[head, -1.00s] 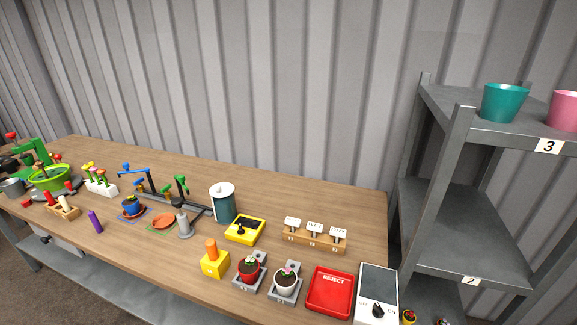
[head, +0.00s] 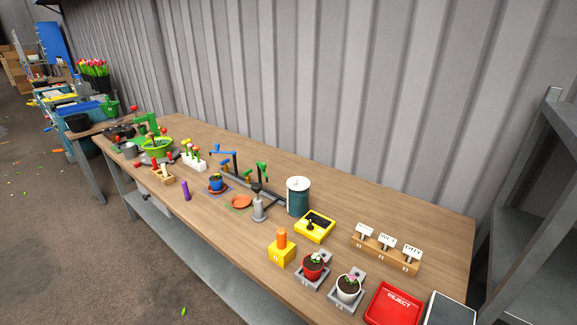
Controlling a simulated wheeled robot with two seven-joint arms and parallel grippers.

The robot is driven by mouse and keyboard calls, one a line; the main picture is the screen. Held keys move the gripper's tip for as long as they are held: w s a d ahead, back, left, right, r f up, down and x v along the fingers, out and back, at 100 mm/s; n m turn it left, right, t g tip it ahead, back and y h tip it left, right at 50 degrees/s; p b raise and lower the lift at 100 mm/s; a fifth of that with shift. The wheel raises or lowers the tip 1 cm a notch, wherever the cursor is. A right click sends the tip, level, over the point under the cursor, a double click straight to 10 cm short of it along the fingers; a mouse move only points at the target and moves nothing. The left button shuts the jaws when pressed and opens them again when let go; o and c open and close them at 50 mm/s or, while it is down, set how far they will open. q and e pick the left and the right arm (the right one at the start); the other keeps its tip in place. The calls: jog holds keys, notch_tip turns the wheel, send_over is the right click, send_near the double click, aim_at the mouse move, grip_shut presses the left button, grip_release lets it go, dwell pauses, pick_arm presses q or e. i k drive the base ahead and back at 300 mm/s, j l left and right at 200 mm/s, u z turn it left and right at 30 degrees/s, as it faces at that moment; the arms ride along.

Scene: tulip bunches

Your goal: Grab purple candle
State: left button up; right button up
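The purple candle (head: 186,190) stands upright near the front edge of the wooden table (head: 400,217), left of the middle of the head view. It is a slim plain cylinder with clear table around it. To its left is a wooden block with red and pale pegs, and to its right a small blue pot. Neither of my grippers shows in the head view.
A wooden peg holder (head: 163,177), a blue pot (head: 215,183) and an orange saucer (head: 242,202) are near the candle. A yellow block with an orange peg (head: 282,252) and a red reject tray (head: 394,305) stand further right. Open floor (head: 130,270) lies in front.

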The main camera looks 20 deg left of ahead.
aim_at(184, 182)
jog(key=j+u, duration=0.1)
jog(key=u, duration=0.75)
jog(key=j+u, duration=0.15)
jog(key=u, duration=0.3)
jog(key=i+j+z, duration=0.2)
jog(key=z, duration=0.15)
jog(key=i+j+z, duration=0.2)
jog(key=z, duration=0.2)
jog(key=i+j+z, duration=0.1)
jog(key=j+z, duration=0.25)
